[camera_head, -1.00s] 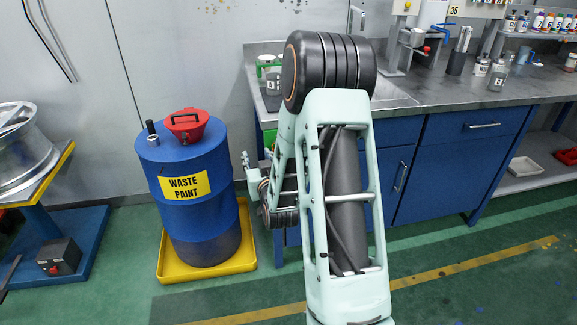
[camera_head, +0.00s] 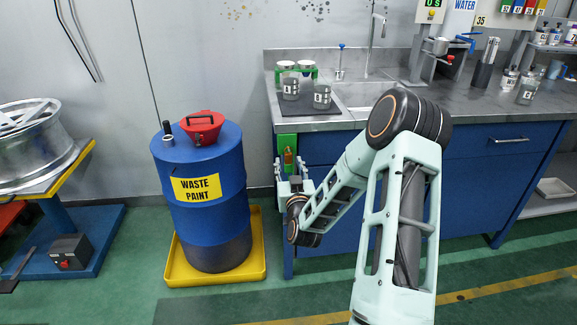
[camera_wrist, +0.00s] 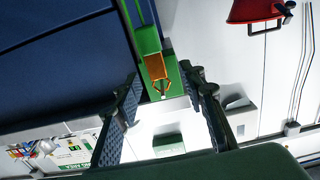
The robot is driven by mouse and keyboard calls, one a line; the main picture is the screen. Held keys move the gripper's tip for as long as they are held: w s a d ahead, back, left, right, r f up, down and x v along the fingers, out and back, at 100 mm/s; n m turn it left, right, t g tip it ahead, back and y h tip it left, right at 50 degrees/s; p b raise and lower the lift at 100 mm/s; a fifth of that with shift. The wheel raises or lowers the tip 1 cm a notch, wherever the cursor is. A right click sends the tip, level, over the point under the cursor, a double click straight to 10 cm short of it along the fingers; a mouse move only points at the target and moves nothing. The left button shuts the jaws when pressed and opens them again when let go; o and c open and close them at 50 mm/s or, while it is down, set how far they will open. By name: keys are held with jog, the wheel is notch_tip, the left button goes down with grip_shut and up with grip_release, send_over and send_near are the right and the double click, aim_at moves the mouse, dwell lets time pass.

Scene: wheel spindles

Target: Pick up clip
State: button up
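The clip looks to be the small orange piece (camera_wrist: 157,72) on a green holder (camera_wrist: 146,38) in the wrist view. In the head view it is a small orange-brown piece (camera_head: 288,157) on the green holder (camera_head: 287,141) at the blue bench's left end. My gripper (camera_head: 290,168) is just in front of it, partly hidden by my own arm. In the wrist view my gripper (camera_wrist: 162,82) is open, with one dark ridged finger on each side of the clip's line. I see no finger closed on the clip; the remaining depth is hard to judge.
A blue waste paint drum (camera_head: 203,228) with a red funnel (camera_head: 203,127) stands left of my gripper in a yellow tray (camera_head: 215,277). The blue bench (camera_head: 345,222) is to the right. Cups (camera_head: 322,97) stand on its top. Green floor is free in front.

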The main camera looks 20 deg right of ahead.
aim_at(289, 158)
jog(key=x, duration=0.4)
jog(key=shift+w+d+b, duration=0.2)
jog(key=shift+d+b, duration=0.1)
jog(key=shift+b, duration=0.05)
grip_shut()
